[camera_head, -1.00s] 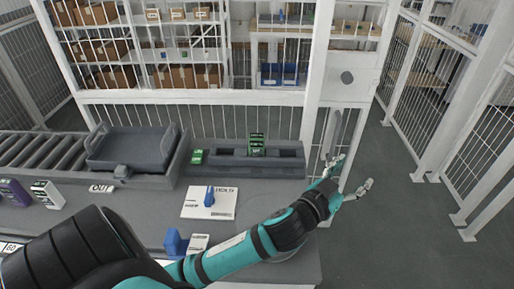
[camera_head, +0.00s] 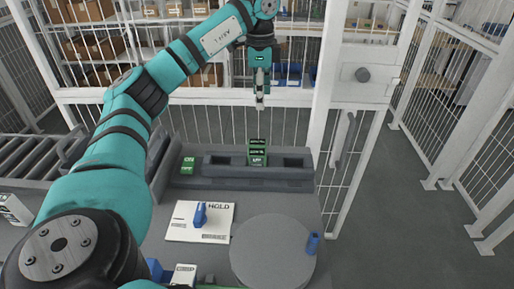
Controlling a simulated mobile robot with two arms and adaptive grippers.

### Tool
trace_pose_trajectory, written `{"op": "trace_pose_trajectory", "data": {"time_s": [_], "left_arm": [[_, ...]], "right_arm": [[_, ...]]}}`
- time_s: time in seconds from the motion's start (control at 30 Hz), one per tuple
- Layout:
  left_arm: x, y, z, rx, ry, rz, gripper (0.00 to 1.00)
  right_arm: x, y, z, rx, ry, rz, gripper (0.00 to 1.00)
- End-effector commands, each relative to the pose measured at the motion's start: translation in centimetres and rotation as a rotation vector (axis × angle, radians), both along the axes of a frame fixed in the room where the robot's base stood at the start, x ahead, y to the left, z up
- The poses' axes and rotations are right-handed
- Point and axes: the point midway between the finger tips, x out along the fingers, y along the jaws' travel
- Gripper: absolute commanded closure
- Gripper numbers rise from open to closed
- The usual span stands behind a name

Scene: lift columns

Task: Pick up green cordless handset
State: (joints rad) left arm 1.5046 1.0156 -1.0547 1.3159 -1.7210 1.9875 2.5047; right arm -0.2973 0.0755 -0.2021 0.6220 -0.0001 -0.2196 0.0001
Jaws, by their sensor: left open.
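I cannot tell for sure which of these is the green cordless handset. My left gripper (camera_head: 260,104) hangs above the upright green items with its fingers pointing down. It is open and looks apart from them, with nothing visible between its fingers. My right gripper is not in view.
A white HOLD card (camera_head: 222,222) with a blue item (camera_head: 200,215) lies in front. White barred fencing and shelves with boxes stand behind. My left arm hides much of the left bench.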

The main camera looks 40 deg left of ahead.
Motion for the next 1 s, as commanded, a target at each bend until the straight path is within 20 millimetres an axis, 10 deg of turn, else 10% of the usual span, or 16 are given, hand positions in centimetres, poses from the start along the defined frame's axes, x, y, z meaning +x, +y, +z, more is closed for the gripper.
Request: {"op": "trace_pose_trajectory", "data": {"time_s": [0.27, 1.0], "left_arm": [[-0.5, 0.6, -5.0, 0.014, 0.022, 0.029, 0.37], [-0.7, 1.0, -14.6, 0.015, 0.020, 0.027, 0.37]], "right_arm": [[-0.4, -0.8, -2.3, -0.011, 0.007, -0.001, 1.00], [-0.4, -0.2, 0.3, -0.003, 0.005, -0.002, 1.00]]}}
